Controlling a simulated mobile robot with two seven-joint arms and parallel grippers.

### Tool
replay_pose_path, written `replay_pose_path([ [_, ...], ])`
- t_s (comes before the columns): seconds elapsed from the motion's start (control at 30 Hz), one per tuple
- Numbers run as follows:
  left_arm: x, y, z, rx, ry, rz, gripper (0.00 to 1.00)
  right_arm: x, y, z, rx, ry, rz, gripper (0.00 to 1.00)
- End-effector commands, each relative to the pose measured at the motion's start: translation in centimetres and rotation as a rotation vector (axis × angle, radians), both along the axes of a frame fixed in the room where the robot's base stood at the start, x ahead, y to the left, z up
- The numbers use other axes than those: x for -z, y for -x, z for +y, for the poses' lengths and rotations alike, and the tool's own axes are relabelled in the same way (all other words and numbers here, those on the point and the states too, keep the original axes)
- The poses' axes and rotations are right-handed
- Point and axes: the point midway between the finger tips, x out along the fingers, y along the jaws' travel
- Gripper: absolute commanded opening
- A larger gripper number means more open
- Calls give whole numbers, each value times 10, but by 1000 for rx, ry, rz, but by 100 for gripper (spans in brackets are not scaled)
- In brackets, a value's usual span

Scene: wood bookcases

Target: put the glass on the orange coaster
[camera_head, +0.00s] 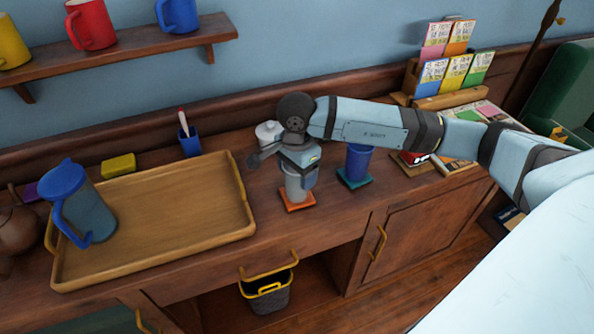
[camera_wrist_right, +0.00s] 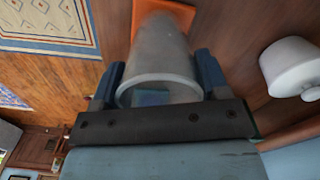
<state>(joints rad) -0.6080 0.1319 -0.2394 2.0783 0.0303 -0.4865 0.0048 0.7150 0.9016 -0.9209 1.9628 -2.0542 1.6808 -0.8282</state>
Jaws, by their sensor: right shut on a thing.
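The clear grey glass (camera_head: 296,190) is upright in my right gripper (camera_head: 299,167). In the right wrist view the glass (camera_wrist_right: 160,55) sits between the two fingers of the gripper (camera_wrist_right: 159,82), which is shut on it. The orange coaster (camera_head: 298,206) lies on the wooden cabinet top. The base of the glass is over the coaster; I cannot tell whether it touches. The coaster (camera_wrist_right: 178,10) also shows beyond the glass in the right wrist view. My left gripper is out of view.
A blue cup (camera_head: 357,163) stands on a teal coaster (camera_head: 354,183) just right. A white lidded pot (camera_head: 268,133) stands behind the gripper. A wooden tray (camera_head: 200,245) with a blue-lidded pitcher (camera_head: 88,213) is on the left. A card rack (camera_head: 450,100) stands back right.

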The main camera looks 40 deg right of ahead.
Motion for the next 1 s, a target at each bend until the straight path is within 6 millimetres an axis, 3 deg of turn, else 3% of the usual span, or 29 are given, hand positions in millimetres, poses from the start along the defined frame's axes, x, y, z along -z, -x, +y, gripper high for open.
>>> replay_pose_path([
  [0.03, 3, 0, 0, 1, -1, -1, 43, 4, 0, 0, 0, 0, 0, 39],
  [0.07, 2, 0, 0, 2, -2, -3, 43, 3, 0, 0, 0, 0, 0, 73],
  [0.17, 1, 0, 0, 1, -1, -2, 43, 2, 0, 0, 0, 0, 0, 94],
  [0.57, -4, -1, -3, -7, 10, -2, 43, -8, -1, 0, 0, 0, -2, 94],
  [1.0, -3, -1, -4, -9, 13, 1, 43, -96, -1, 0, 0, -1, -5, 94],
])
